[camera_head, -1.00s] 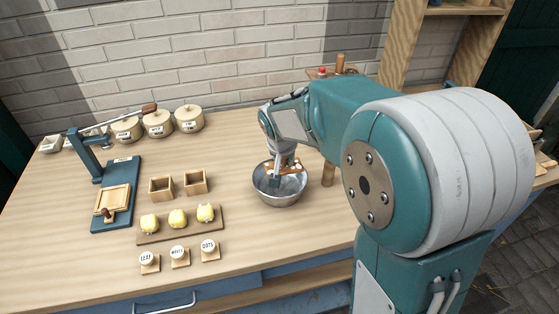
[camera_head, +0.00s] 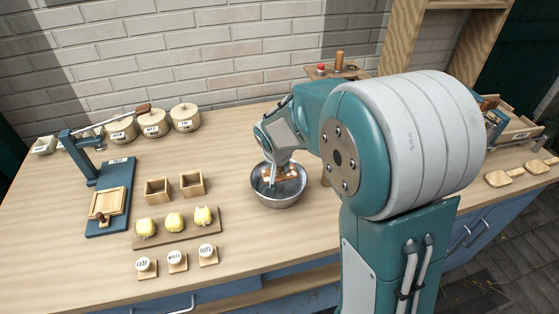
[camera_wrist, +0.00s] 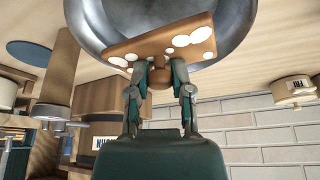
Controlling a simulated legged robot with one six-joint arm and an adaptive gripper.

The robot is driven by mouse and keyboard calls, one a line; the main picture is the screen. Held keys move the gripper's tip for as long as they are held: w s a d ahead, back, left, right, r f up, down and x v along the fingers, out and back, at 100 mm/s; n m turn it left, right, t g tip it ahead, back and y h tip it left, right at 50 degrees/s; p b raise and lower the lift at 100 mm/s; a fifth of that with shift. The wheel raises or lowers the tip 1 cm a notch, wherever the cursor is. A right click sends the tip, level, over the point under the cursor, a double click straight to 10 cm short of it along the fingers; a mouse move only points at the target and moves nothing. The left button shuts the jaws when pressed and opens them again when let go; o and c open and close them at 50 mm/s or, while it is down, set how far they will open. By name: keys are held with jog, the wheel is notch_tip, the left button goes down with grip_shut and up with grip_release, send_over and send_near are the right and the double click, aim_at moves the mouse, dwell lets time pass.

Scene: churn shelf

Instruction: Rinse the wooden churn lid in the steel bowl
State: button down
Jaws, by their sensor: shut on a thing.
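The steel bowl (camera_head: 279,196) stands on the wooden table, right of the middle of the work area. My gripper (camera_head: 270,182) reaches down into the bowl's opening from above. In the wrist view my gripper (camera_wrist: 160,72) is shut on the round knob of the wooden churn lid (camera_wrist: 160,46). The lid is a brown board with several white foam-like patches on it. It is at the bowl (camera_wrist: 90,28), and part of it shows over the bowl in the head view (camera_head: 284,175). Whether it touches the bowl's bottom is hidden.
A board with several yellow butter pieces (camera_head: 175,223) and two small wooden boxes (camera_head: 192,184) stand left of the bowl. Labelled stamps (camera_head: 177,261) lie in front. A blue lever press (camera_head: 100,200) and lidded round tubs (camera_head: 153,124) are farther left. Bare tabletop surrounds the bowl's front.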

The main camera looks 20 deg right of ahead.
jog(key=shift+a+f, duration=0.25)
jog(key=shift+f, duration=0.85)
jog(key=shift+d+f, duration=0.15)
jog(key=shift+f, duration=1.4)
jog(key=shift+a, duration=0.35)
jog(key=shift+d, duration=0.3)
jog(key=shift+a, duration=0.3)
jog(key=shift+r, duration=3.7)
